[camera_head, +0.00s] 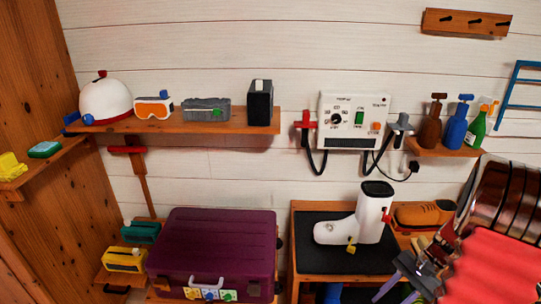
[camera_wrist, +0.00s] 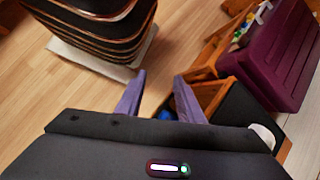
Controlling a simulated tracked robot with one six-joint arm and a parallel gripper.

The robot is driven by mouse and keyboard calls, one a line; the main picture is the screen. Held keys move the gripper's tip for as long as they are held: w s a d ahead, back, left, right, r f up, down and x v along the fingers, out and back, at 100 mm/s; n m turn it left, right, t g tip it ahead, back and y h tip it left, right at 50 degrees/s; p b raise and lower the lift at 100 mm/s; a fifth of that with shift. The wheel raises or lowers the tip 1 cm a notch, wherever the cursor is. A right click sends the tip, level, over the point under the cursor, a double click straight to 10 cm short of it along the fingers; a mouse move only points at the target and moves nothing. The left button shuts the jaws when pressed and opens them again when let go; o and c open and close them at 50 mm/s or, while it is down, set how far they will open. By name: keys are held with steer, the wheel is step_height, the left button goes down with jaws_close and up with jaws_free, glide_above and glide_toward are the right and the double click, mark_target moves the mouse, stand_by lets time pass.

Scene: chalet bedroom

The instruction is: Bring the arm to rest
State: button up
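My gripper (camera_head: 398,284) is low at the right in the head view, in front of the bench with the boot. In the wrist view my gripper (camera_wrist: 158,84) shows two purple fingers standing well apart, with nothing held between them. Behind the fingers lie the wood floor and the edge of the wooden bench (camera_wrist: 211,97). In the head view the white boot (camera_head: 342,230) stands upright on the dark mat (camera_head: 310,262) of that bench, up and left of my gripper.
A purple case (camera_head: 215,245) sits left of the boot; it also shows in the wrist view (camera_wrist: 272,60). A dark, copper-striped object (camera_wrist: 95,45) stands on a white base. Wall shelves hold a helmet (camera_head: 106,100), goggles (camera_head: 153,107) and bottles (camera_head: 455,125). Bare floor (camera_wrist: 40,100) shows at left.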

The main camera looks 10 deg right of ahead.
steer(key=s+a+r+n+t+h, duration=0.2)
steer(key=a+r+n, duration=0.5)
steer(key=a+r, duration=0.5)
steer(key=s+a+r+n+t+h, duration=0.2)
steer(key=a+r+n, duration=0.5)
steer(key=a+r, duration=0.5)
steer(key=a+t+h, duration=0.1)
steer(key=a+h, duration=0.1)
steer(key=a, duration=0.1)
steer(key=shift+a+r, duration=0.35)
